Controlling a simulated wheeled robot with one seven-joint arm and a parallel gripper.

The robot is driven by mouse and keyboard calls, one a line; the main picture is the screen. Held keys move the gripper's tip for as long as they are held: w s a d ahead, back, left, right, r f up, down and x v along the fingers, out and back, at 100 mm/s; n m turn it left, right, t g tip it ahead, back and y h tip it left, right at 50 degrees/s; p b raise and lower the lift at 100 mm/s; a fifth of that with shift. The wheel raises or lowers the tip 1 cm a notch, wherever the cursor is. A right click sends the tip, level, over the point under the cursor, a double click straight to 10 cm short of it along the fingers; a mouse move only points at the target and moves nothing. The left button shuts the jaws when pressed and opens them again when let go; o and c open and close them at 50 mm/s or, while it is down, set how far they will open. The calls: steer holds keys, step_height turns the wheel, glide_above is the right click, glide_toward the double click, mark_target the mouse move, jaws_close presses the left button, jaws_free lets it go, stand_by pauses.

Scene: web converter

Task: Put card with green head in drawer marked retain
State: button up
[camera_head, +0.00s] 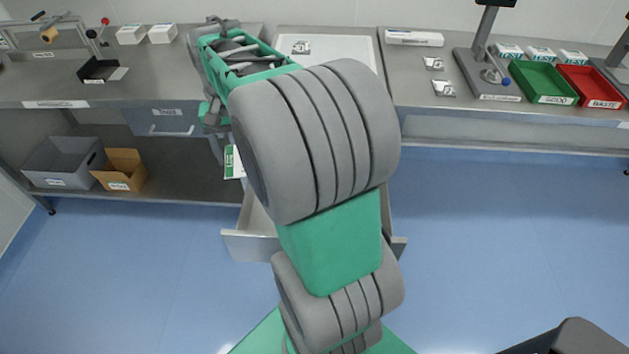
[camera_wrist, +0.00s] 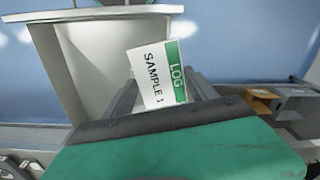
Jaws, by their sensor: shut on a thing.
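The card with the green head (camera_wrist: 157,78) reads "LOG" and "SAMPLE 1" in the wrist view. It also shows in the head view (camera_head: 238,163), left of my arm. My gripper (camera_wrist: 165,100) is shut on it; in the head view the jaws are mostly hidden. A pulled-out drawer (camera_head: 250,246) is below the bench, partly hidden behind my arm. Its pale inside shows in the wrist view (camera_wrist: 88,60). The card overlaps the drawer's edge in that view; its height above the drawer is unclear. I cannot read any drawer marking.
A shut drawer (camera_head: 165,125) with a handle is to the left. A grey bin (camera_head: 65,163) and a cardboard box (camera_head: 120,170) stand on the lower shelf. The bench holds a green tray (camera_head: 543,82), a red tray (camera_head: 592,87) and a stand (camera_head: 483,70). The blue floor is clear.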

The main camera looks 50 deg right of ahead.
steer(key=s+d+f+m+b, duration=0.1)
steer(key=s+d+f+m, duration=0.25)
steer(key=d, duration=0.35)
steer(key=s+d+f+m, duration=0.2)
steer(key=d+m, duration=0.2)
steer(key=d, duration=0.3)
steer(key=s+d+f+m+b, duration=0.1)
steer(key=s+d+f+m, duration=0.2)
steer(key=d, duration=0.4)
steer(key=s+d+f+m+b, duration=0.1)
steer(key=s+d+f+m, duration=0.4)
steer(key=s+d+m, duration=0.65)
steer(key=shift+n, duration=0.7)
steer(key=w+a+f, duration=0.2)
steer(key=a+f, duration=0.1)
steer(key=w+a+f+p, duration=0.1)
steer(key=w+a+f, duration=0.1)
steer(key=a+f, duration=0.1)
steer(key=w+a+f+p, duration=0.1)
steer(key=w+a+f, duration=0.2)
steer(key=f, duration=0.1)
steer(key=shift+a+f, duration=0.2)
steer(key=shift+f, duration=0.05)
steer(key=shift+d+f+p, duration=0.15)
steer(key=shift+f+p, duration=0.15)
steer(key=shift+f, duration=1.3)
steer(key=o, duration=1.3)
